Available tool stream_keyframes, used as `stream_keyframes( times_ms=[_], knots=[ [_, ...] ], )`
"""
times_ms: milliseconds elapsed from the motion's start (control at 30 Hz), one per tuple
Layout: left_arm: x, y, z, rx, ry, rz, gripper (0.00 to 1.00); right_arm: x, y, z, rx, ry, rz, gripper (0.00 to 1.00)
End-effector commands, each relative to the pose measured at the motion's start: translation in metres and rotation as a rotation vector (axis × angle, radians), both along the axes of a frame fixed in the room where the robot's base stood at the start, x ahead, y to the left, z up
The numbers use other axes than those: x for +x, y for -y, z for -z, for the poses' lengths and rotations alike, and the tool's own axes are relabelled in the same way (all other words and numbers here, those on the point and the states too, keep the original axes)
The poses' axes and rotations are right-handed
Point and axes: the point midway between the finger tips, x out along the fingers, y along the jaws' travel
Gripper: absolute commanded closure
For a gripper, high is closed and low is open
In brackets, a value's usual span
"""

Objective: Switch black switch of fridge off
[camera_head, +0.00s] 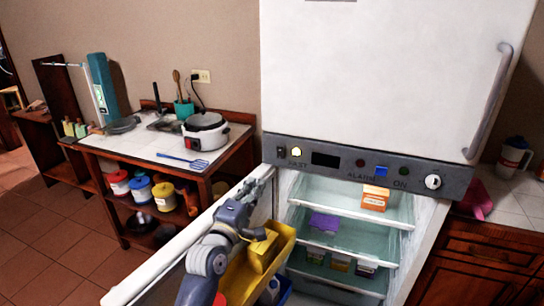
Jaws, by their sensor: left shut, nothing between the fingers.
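The white fridge (385,70) has a grey control panel (340,174) across its middle. A small black switch (281,152) sits at the panel's far left, beside a lit pale yellow light (296,152). Its exact position is too small to tell. My left gripper (264,180) is shut and empty, below and left of the switch and apart from it, close to the open lower door (165,262). My right gripper is not in view.
The panel also holds a dark display (326,160), a blue button (381,171) and a white knob (433,182). The open door carries a yellow bin (240,280). An orange box (375,198) stands inside. A table with a cooker (205,133) is left.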

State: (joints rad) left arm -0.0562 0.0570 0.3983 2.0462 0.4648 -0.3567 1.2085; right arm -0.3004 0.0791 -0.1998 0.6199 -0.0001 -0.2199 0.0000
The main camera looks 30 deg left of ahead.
Motion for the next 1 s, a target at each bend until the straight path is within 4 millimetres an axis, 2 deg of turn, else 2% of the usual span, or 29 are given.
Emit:
stream_keyframes(
  times_ms=[467, 667, 1000],
  knots=[
    [0.004, -0.004, -0.005, -0.014, 0.017, -0.005, 1.0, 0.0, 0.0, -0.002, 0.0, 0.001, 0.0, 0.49],
    [0.03, -0.01, -0.01, -0.014, 0.017, -0.005, 1.0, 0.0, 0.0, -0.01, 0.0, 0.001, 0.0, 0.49],
    [0.091, -0.025, -0.018, -0.012, 0.015, -0.004, 1.0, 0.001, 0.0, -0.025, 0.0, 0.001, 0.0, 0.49]
  ],
)
